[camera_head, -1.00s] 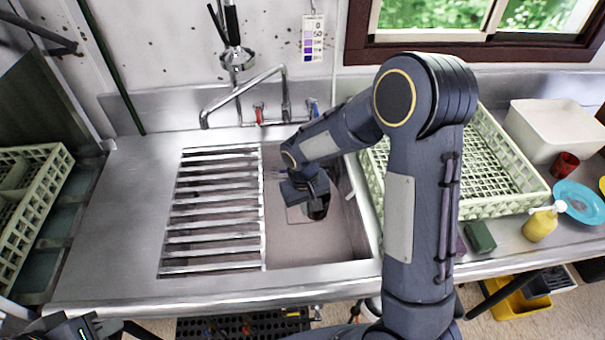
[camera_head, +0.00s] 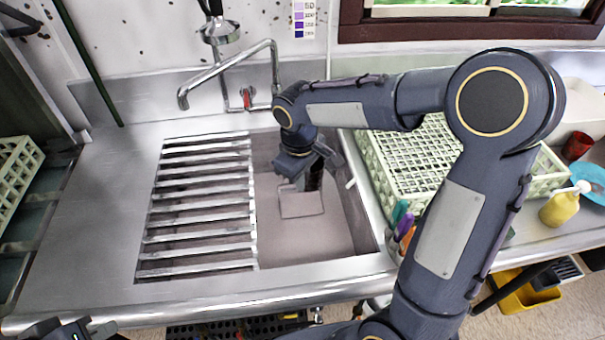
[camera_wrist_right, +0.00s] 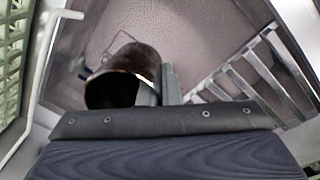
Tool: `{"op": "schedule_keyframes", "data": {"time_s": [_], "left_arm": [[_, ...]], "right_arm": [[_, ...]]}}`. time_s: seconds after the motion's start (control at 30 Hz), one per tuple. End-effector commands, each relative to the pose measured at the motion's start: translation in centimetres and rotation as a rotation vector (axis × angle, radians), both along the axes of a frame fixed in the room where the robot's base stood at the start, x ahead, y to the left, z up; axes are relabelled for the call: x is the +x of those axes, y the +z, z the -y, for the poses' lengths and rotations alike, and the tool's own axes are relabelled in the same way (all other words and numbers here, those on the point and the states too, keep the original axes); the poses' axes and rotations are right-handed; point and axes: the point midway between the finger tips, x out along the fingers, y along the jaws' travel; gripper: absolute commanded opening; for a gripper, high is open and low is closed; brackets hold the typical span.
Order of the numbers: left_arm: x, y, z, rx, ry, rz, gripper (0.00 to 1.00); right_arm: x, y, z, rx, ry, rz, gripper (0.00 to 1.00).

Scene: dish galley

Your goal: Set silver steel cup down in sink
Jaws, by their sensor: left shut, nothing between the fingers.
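The silver steel cup (camera_wrist_right: 125,75) looks dark in the right wrist view, tilted with its open mouth toward the camera. My right gripper (camera_wrist_right: 160,88) is shut on the cup's wall, with one finger seeming to be inside the mouth and the other outside. In the head view, my right gripper (camera_head: 310,168) is over the right part of the sink (camera_head: 290,240), and the cup (camera_head: 316,178) is partly hidden behind it. I cannot tell whether the cup touches the sink floor. My left gripper (camera_head: 75,329) is shut and empty at the bottom left, in front of the counter.
A slatted metal rack (camera_head: 200,213) covers the sink's left part. The faucet (camera_head: 230,75) stands behind. A pale green dish rack (camera_head: 415,160), coloured-handled utensils (camera_head: 402,222) and a yellow bottle (camera_head: 560,208) are to the right. The sink floor nearer me is clear.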

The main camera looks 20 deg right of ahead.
Motion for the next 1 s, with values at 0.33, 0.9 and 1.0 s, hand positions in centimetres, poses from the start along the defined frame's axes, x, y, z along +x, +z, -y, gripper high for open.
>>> {"op": "schedule_keyframes", "data": {"time_s": [0.33, 0.9, 1.0], "left_arm": [[0.0, -3.2, 0.0, 0.0, 0.0, 0.0, 0.0], [0.0, -8.9, 0.0, 0.0, 0.0, 0.0, 0.0], [0.0, -9.9, 0.0, 0.0, 0.0, 0.0, 0.0]], "right_arm": [[-0.3, -2.9, 0.1, -0.004, 0.037, -0.001, 0.0], [-0.6, -9.8, 0.2, -0.005, 0.037, -0.001, 0.0], [-0.6, -11.0, 0.2, -0.005, 0.037, -0.001, 0.0]]}}
